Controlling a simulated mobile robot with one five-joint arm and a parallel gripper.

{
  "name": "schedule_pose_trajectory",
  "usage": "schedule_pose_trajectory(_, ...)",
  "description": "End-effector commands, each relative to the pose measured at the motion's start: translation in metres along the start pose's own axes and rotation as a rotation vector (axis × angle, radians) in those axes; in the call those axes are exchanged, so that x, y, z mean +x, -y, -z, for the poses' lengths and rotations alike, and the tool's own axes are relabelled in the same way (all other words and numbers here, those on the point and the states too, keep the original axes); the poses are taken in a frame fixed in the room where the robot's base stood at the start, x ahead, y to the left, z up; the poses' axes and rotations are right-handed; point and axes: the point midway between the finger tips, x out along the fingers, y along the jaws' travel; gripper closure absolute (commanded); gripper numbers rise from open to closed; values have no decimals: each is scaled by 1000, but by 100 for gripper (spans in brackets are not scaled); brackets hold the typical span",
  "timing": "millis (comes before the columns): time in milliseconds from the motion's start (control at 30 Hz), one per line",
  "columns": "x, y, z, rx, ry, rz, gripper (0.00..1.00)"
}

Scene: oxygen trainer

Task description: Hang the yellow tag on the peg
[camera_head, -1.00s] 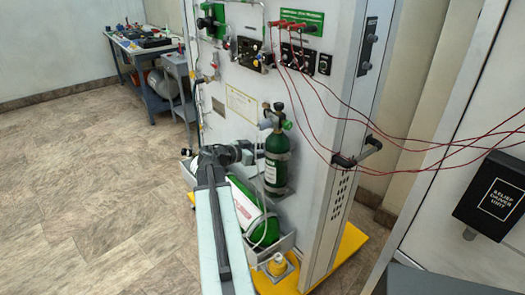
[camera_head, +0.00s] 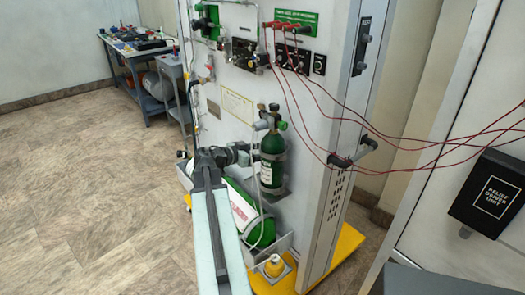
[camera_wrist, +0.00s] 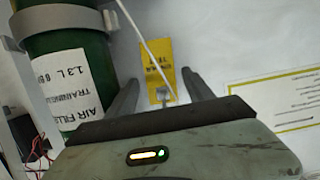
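The yellow tag (camera_wrist: 157,66) shows in the wrist view against the white panel, with black lettering upside down. A small grey piece (camera_wrist: 163,93) sits at its lower end in that picture; I cannot tell if it is the peg. My gripper (camera_wrist: 165,86) is open, with one finger either side of the tag's lower end. I see no contact between fingers and tag. In the head view my gripper (camera_head: 246,153) is beside the small green cylinder (camera_head: 272,163), close to the panel. The tag cannot be made out there.
The green cylinder (camera_wrist: 68,80) stands close left of my fingers in the wrist view. A large green-and-white cylinder (camera_head: 243,212) lies below the arm. Red cables (camera_head: 325,115) hang at right. Open floor (camera_head: 90,190) is at left.

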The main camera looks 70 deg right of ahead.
Motion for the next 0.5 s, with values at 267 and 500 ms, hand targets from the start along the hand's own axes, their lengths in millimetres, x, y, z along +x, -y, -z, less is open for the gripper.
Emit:
schedule_pose_trajectory(267, -30, -2, 2, -1, 1, 0, 34)
schedule_pose_trajectory(500, -71, -2, 2, -1, 0, 1, 34)
